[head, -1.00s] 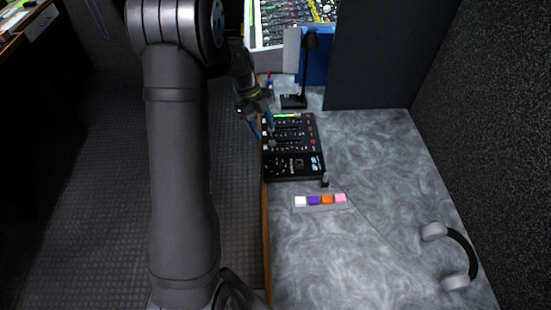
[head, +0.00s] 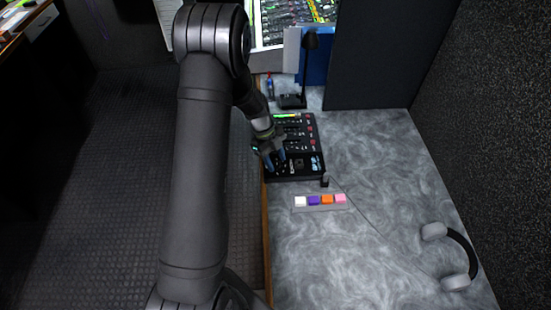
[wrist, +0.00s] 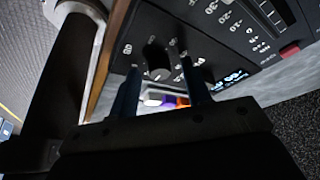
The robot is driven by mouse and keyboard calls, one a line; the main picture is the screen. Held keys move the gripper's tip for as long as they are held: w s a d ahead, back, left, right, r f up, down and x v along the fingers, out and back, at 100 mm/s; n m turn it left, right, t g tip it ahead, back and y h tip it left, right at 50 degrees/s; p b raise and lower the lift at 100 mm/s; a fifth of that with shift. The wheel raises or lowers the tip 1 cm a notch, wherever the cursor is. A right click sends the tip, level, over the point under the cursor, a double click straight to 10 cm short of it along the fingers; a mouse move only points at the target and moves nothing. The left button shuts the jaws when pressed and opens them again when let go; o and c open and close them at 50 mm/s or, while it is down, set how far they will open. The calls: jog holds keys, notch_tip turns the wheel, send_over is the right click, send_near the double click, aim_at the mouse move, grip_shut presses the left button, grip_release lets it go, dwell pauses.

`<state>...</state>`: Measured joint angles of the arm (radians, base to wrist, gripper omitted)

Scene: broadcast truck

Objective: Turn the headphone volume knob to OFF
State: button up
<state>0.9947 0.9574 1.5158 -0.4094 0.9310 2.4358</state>
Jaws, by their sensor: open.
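The black mixing panel (head: 307,134) lies on the grey desk, with faders and small knobs. In the wrist view a dark knob (wrist: 158,62) stands on the panel (wrist: 215,48), with white numbers around it. My gripper (wrist: 161,70) is open, one blue finger on each side of the knob; I cannot tell whether they touch it. In the head view my gripper (head: 276,161) is low over the panel's near left part and hides the knob. The knob's pointer and any OFF mark are not readable.
A strip of coloured buttons (head: 327,199) lies in front of the panel. Headphones (head: 459,256) rest at the right, with a thin cable towards the panel's plug (head: 325,180). A desk microphone (head: 308,70) stands behind. The desk's middle is clear.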

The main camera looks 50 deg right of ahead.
jog(key=shift+c, duration=0.4)
grip_shut()
jog(key=shift+n, duration=0.3)
jog(key=n+h, duration=0.1)
jog(key=n, duration=0.1)
jog(key=n+h, duration=0.1)
jog(key=n, duration=0.1)
jog(key=shift+s+a+n, duration=0.1)
jog(key=shift+a+n, duration=0.1)
jog(key=shift+n, duration=0.1)
jog(key=n+t, duration=0.1)
jog(key=n, duration=0.1)
jog(key=n+h, duration=0.1)
jog(key=n, duration=0.2)
jog(key=shift+s+a+t+h, duration=0.1)
jog(key=shift+t+h, duration=0.2)
jog(key=shift+t, duration=0.1)
jog(key=n+t, duration=0.1)
jog(key=n, duration=0.2)
jog(key=n+h, duration=0.1)
jog(key=n, duration=0.1)
jog(key=shift+s+n+t, duration=0.15)
jog(key=shift+n+t, duration=0.25)
jog(key=n+t, duration=0.1)
jog(key=n, duration=0.3)
jog(key=shift+t, duration=0.4)
jog(key=shift+n, duration=0.9)
